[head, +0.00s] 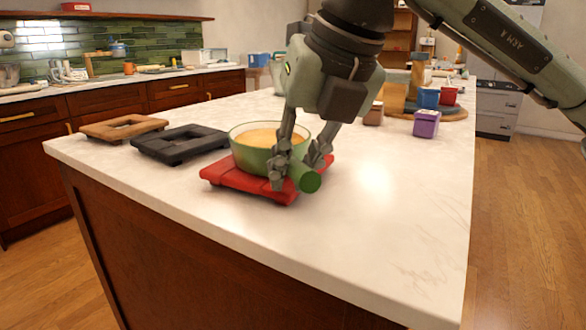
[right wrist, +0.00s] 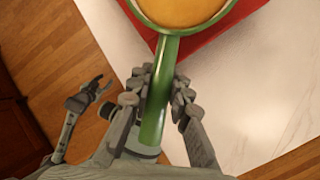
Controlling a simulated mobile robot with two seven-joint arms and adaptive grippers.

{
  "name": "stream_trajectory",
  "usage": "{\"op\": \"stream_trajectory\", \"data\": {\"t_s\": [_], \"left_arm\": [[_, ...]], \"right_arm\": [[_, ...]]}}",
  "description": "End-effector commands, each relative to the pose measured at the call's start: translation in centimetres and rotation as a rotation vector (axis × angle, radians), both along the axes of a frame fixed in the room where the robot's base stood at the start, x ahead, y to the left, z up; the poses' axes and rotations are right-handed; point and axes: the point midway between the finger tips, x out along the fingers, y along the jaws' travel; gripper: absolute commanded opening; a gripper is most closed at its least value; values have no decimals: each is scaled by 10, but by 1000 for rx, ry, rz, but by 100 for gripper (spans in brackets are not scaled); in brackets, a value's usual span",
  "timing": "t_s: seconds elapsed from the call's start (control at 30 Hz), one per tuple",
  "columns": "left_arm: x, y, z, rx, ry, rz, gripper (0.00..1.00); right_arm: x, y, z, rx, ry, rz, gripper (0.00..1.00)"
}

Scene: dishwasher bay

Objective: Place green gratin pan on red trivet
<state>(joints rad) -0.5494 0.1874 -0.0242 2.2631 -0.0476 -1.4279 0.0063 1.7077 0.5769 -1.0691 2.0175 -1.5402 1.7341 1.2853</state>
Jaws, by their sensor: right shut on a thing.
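The green gratin pan (head: 250,160) with a yellowish filling is over the red trivet (head: 228,180) on the counter. It looks level and at or very near the trivet's top; I cannot tell whether it touches. My right gripper (head: 296,176) is shut on the pan's green handle, which points toward the counter's front edge. In the right wrist view the fingers (right wrist: 160,82) flank the handle (right wrist: 158,105), and the trivet (right wrist: 215,25) shows under the pan. My left gripper (right wrist: 92,90) shows in that view, away from the pan, fingers apart and empty.
A black trivet (head: 180,144) and a wooden trivet (head: 123,127) lie left of the red one. A purple box (head: 426,124) and a round board with cups (head: 452,112) stand farther back right. The counter's right front (head: 390,220) is clear.

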Motion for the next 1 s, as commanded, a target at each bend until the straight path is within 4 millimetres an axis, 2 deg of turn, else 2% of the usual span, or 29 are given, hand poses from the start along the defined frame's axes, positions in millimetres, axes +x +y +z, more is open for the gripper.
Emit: {"op": "stream_trajectory", "data": {"t_s": [0.03, 0.07, 0.23, 0.5, 0.63, 0.77, 1.0], "left_arm": [[0, 0, 0, 0, 0, 0, 38], [0, 0, 0, 0, 0, 0, 38], [0, 0, 0, 0, 0, 0, 38], [1, 0, 1, 0, -2, 0, 38], [1, 0, 1, 0, -2, 0, 38], [1, 0, 1, 0, -3, -1, 38], [2, -1, 2, -1, -5, -1, 38]], "right_arm": [[0, 0, -1, -1, 3, 1, 0], [-1, 0, -3, -5, 8, 1, 19], [-1, 0, -2, -3, 7, 1, 39], [-1, 0, -1, -3, 5, 1, 39], [-3, -2, 7, -2, 5, 1, 39], [-11, -8, 28, -2, 2, 1, 39], [-28, -21, 75, 0, 1, -1, 39]]}}
